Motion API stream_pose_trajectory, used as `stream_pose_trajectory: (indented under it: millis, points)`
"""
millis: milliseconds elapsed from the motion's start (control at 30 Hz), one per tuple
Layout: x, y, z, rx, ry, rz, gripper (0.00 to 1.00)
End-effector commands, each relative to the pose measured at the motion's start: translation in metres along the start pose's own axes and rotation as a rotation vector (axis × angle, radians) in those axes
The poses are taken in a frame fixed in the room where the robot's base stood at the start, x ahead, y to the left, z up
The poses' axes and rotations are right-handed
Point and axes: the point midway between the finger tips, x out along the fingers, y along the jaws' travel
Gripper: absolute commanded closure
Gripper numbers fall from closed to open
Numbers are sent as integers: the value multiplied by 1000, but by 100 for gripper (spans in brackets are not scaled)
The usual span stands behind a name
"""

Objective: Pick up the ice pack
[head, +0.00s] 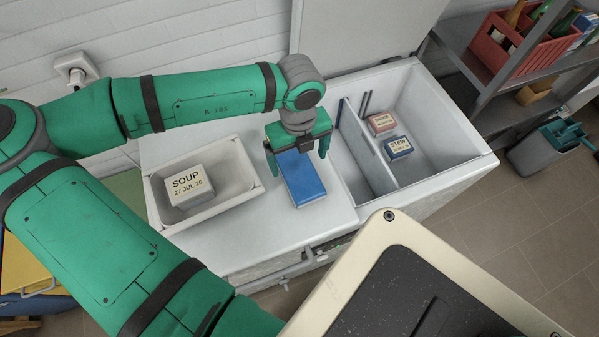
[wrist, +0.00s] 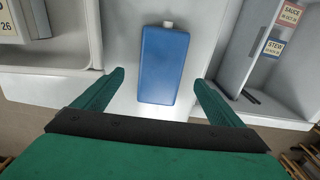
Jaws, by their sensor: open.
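The ice pack (head: 302,180) is a flat blue block lying on the white top of the chest freezer, between a white tray and the open freezer well. In the wrist view the ice pack (wrist: 158,66) lies lengthwise with a small pale cap at its far end. My gripper (head: 297,152) is over the far part of the ice pack in the head view, its fingers apart. In the wrist view my open gripper (wrist: 158,78) has one finger to each side of the near end of the pack, with gaps on both sides. I cannot tell its exact height above the pack.
The white tray (head: 160,203) at left holds a tub labelled SOUP (head: 189,187). The open freezer well (head: 440,150) at right holds boxes labelled SAUCE (head: 381,123) and STEW (head: 399,146) beside a divider (head: 366,143). A metal shelf (head: 487,58) stands at far right.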

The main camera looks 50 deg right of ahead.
Motion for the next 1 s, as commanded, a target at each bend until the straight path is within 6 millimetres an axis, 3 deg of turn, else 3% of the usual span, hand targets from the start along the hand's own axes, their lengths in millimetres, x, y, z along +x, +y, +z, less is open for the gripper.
stream_pose_trajectory:
  millis: [167,500,767,800,1000]
  points:
    - [11,-1,-1,3,1,1,9]
    - [52,-3,-4,4,0,0,9]
    - [56,-3,-3,4,-1,-1,9]
    - [56,-3,-3,4,-1,-1,12]
    - [56,-3,-4,4,-1,-1,60]
